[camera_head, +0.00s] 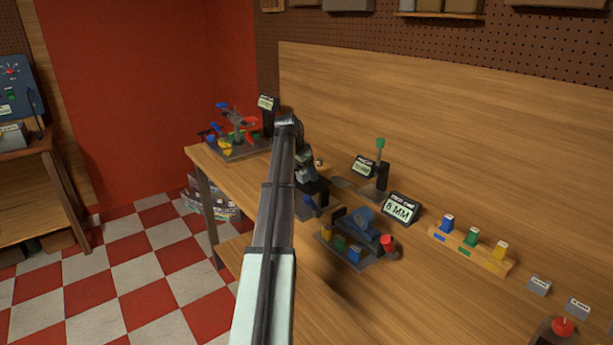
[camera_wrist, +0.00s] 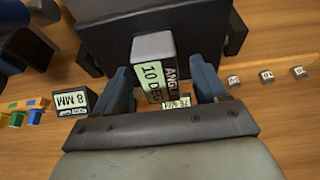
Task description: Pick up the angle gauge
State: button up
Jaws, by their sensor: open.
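The angle gauge (camera_wrist: 153,68) shows in the wrist view as a small grey-topped block. My gripper (camera_wrist: 163,84) is open, with one blue-grey finger on each side of the gauge. A narrow gap shows on the right side; I cannot tell whether the left finger touches it. In the head view my gripper (camera_head: 306,168) is low over the bench, partly behind my arm, and I cannot make out the gauge there.
A black stand (camera_wrist: 100,35) lies close behind the gauge. An 8 MM sign (camera_head: 401,208), a blue fixture (camera_head: 361,219), a green-topped post (camera_head: 380,160) and a block rack (camera_head: 470,250) crowd the right. A rotor model (camera_head: 237,130) stands at the bench's far left end.

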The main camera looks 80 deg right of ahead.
jog(key=shift+s+d+f, duration=0.1)
jog(key=shift+f, duration=0.2)
jog(key=shift+c, duration=0.4)
jog(key=c, duration=1.2)
